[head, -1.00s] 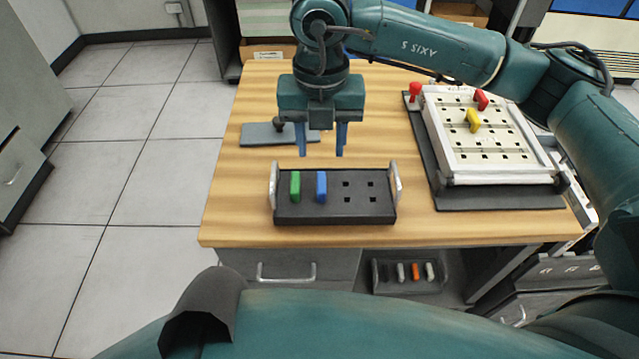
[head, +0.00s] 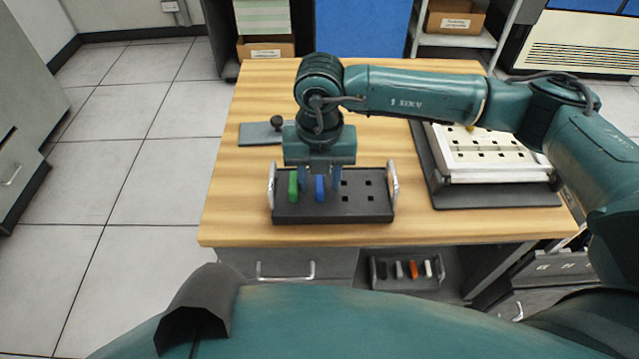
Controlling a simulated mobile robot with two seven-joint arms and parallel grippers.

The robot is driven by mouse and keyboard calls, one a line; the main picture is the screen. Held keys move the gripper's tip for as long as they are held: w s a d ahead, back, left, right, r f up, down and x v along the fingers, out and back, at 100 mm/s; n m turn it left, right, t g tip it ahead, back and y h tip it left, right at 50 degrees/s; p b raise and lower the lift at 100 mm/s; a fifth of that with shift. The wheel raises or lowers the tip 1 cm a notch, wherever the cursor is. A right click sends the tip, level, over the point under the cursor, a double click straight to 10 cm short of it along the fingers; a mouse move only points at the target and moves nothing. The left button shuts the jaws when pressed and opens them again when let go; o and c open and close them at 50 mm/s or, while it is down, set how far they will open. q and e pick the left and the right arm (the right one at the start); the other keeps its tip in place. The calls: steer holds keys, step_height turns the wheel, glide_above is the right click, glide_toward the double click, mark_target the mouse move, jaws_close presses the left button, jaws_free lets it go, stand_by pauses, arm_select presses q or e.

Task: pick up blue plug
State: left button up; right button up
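The blue plug (head: 320,190) stands upright in the black tray (head: 335,214), just right of the green plug (head: 293,187). My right gripper (head: 320,181) is lowered over the tray with its fingers pointing down. One blue finger is on each side of the blue plug, the left one between the green and blue plugs. The fingers look apart, with small gaps to the plug; contact is not visible. My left gripper is not in view.
The tray has silver end handles and several empty holes on its right. A white perforated board (head: 490,152) on a dark base lies at right, partly behind my arm. A grey plate with a black knob (head: 262,132) lies behind the tray. A lower shelf holds a rack of plugs (head: 408,272).

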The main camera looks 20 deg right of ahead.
jaws_close()
step_height(320, 180, up, 10)
step_height(320, 180, up, 5)
steer(key=p, duration=0.3)
glide_above(319, 181)
stand_by(1.0)
